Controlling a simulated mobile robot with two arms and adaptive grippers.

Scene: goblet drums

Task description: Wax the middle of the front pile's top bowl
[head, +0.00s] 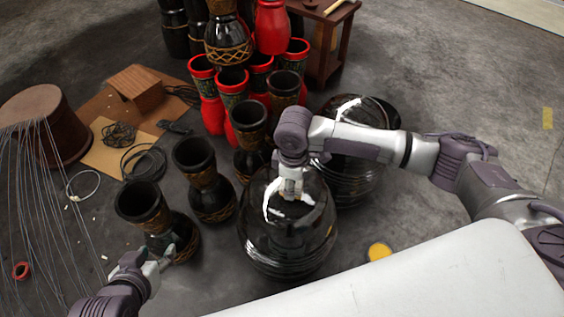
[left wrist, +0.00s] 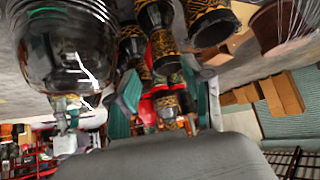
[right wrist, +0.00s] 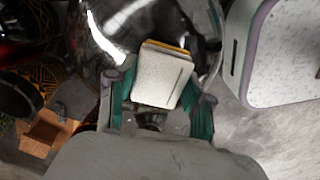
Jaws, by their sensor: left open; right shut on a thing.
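The front pile (head: 285,250) is a stack of glossy black upturned bowls, with its top bowl (head: 262,222) bearing bright reflections. My right gripper (head: 292,190) is over the middle of that top bowl, pointing down. In the right wrist view, my right gripper (right wrist: 160,100) is shut on a white-faced pad (right wrist: 163,75) with a yellow edge, and the shiny black bowl (right wrist: 112,30) lies behind it. I cannot tell whether the pad touches the bowl. My left gripper (head: 166,254) is open and empty, low at the left beside a black goblet drum (head: 140,203).
A second pile of black bowls (head: 352,178) stands behind, partly hidden by my right arm. A yellow disc (head: 379,252) lies right of the front pile. Several drums (head: 210,195) crowd the left and back. Strings hang from a brown drum (head: 40,112). Floor at the right is clear.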

